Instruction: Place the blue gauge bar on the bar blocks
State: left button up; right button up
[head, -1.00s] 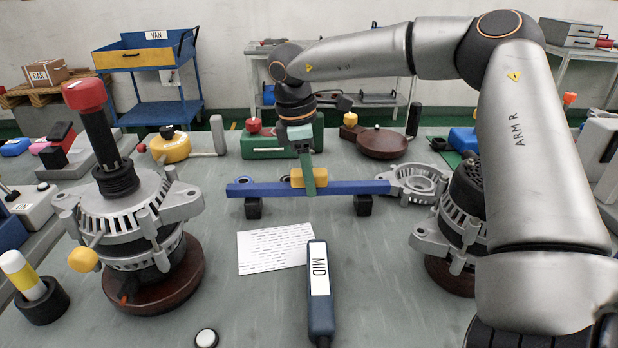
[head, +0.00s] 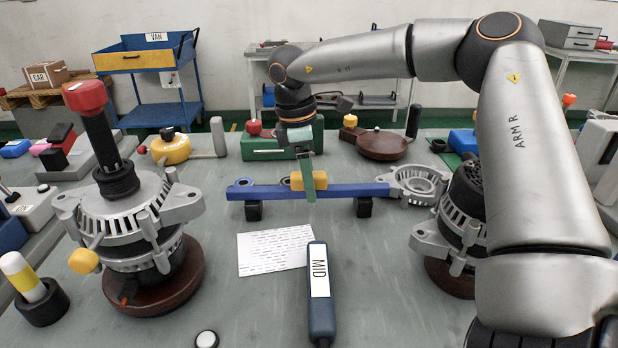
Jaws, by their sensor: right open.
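The blue gauge bar (head: 345,190) lies level across the two black bar blocks, the left block (head: 254,211) and the right block (head: 363,207). It appears to rest on both. A yellow grip (head: 296,181) sits at the bar's middle. My right gripper (head: 308,190) reaches down from behind over the yellow grip; its jaws are open around or beside the grip, and one green finger hides part of the bar. The far finger is hidden. My left gripper is not in view.
Two alternators on round brown bases stand at left (head: 148,225) and right (head: 466,215). A grey ring housing (head: 418,182) lies near the bar's right end. A printed sheet (head: 275,250) and a MID-labelled handle (head: 320,300) lie in front. A green case (head: 262,147) stands behind.

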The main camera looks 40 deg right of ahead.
aim_at(300, 175)
notch_tip(300, 175, up, 12)
jog(key=w+a+p, duration=0.1)
jog(key=shift+a, duration=0.2)
jog(key=shift+f, duration=0.1)
